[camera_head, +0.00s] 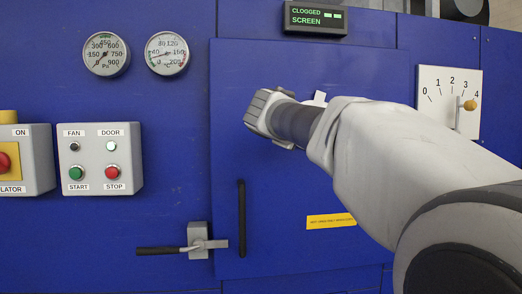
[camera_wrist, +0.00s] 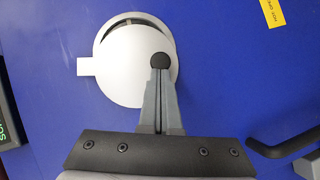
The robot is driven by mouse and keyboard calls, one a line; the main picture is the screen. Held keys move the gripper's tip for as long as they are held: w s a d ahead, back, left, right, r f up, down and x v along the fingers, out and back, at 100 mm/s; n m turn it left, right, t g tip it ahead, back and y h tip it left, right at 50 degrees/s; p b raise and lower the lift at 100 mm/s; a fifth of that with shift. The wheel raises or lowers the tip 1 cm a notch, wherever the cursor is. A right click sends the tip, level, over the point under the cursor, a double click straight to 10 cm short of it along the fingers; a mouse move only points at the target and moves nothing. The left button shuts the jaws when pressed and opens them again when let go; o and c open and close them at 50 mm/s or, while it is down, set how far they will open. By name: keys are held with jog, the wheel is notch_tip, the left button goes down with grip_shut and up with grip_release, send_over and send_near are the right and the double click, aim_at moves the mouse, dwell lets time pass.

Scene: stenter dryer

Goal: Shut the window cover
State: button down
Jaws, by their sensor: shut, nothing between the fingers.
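The window cover (camera_wrist: 118,72) is a round pale grey disc with a small square tab on its left side in the wrist view. It lies over most of the round window (camera_wrist: 135,20), and a thin dark crescent shows above it within the rim. In the head view only a white tab (camera_head: 319,98) shows above my arm; the rest is hidden. The head view shows my gripper (camera_head: 264,115) in front of the blue door.
The blue door (camera_head: 285,200) has a black vertical handle (camera_head: 241,218) and a grey latch with a black lever (camera_head: 198,241) at its lower left. A start/stop box (camera_head: 101,160) is at left, and a dial with a yellow knob (camera_head: 470,105) at right.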

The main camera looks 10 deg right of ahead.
jog(key=shift+d+f+n+t+h+b, duration=0.3)
jog(key=shift+d+n+b, duration=0.35)
jog(key=shift+b, duration=0.4)
jog(key=shift+d+f+n+t+h+b, duration=0.2)
jog(key=shift+d+f+n+h+b, duration=0.25)
jog(key=shift+d+b, duration=0.45)
jog(key=shift+a+r, duration=0.1)
jog(key=shift+a, duration=0.05)
